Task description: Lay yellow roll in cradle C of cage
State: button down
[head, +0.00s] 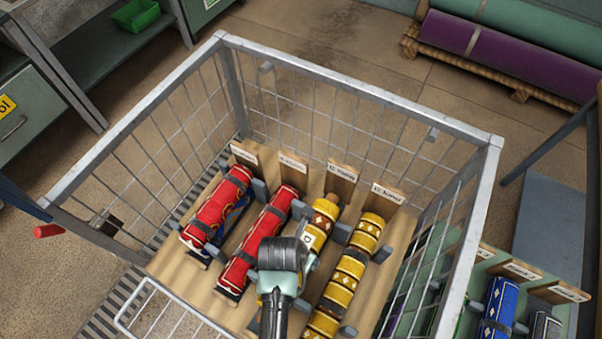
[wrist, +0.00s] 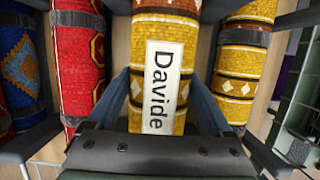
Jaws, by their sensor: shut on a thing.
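The held yellow roll (head: 321,217), with brown and white bands, lies lengthwise over the third slot from the left in the wire cage (head: 360,73). My gripper (head: 303,252) is shut around it from above. In the wrist view the fingers (wrist: 164,105) flank the yellow roll (wrist: 170,40), whose white tag reads "Davide". The label board (head: 342,178) stands at the far end of that slot. My wrist hides the roll's near part, so I cannot tell whether it rests fully in the cradle. A second yellow roll (head: 352,268) lies in the slot to the right.
Two red rolls (head: 218,207) (head: 264,240) lie in the left slots. Grey cradle posts (head: 341,232) stand close between rolls. The cage's metal rim surrounds them. Outside right is a rack with a blue roll (head: 498,302) and a grey roll (head: 544,327).

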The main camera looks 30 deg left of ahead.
jog(key=shift+f, duration=1.75)
grip_release()
jog(key=shift+f, duration=0.1)
jog(key=p+v, duration=0.1)
jog(key=v, duration=1.1)
jog(key=shift+s, duration=0.1)
